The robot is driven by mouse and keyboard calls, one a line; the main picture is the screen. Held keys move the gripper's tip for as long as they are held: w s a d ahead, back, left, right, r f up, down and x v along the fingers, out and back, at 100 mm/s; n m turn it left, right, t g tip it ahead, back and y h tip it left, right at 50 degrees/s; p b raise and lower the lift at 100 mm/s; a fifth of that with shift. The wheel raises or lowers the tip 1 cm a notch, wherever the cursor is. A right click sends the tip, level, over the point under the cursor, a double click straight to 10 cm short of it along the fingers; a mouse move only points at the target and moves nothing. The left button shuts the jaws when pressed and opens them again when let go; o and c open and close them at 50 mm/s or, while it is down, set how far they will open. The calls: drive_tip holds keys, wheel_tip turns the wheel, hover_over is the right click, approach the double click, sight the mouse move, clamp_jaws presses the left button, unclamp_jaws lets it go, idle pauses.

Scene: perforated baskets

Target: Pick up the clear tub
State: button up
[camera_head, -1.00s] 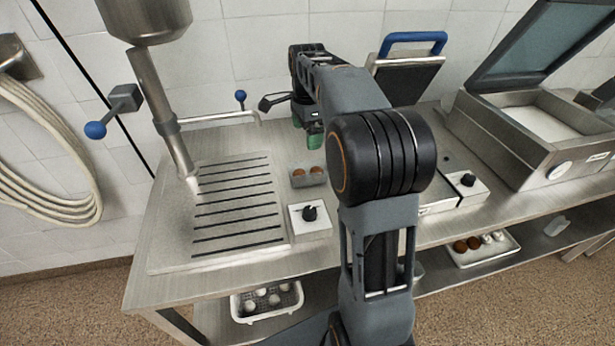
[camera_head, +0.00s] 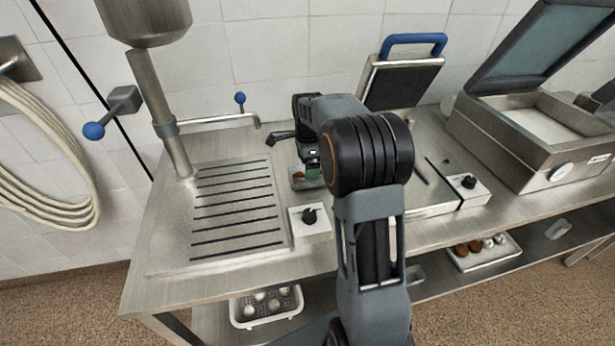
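Another clear, tub-like piece (camera_head: 557,229) lies on the lower shelf at the right.
A control box with a black knob (camera_head: 310,222) is just in front of the tub. A press with a blue handle (camera_head: 410,70) stands open behind my arm. A white basket (camera_head: 267,318) and a tray (camera_head: 485,262) are on the lower shelf. The drain board (camera_head: 235,210) is clear.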

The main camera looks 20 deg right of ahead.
drive_tip(key=shift+f, duration=1.45)
drive_tip(key=c, duration=1)
drive_tip(key=shift+r, duration=0.1)
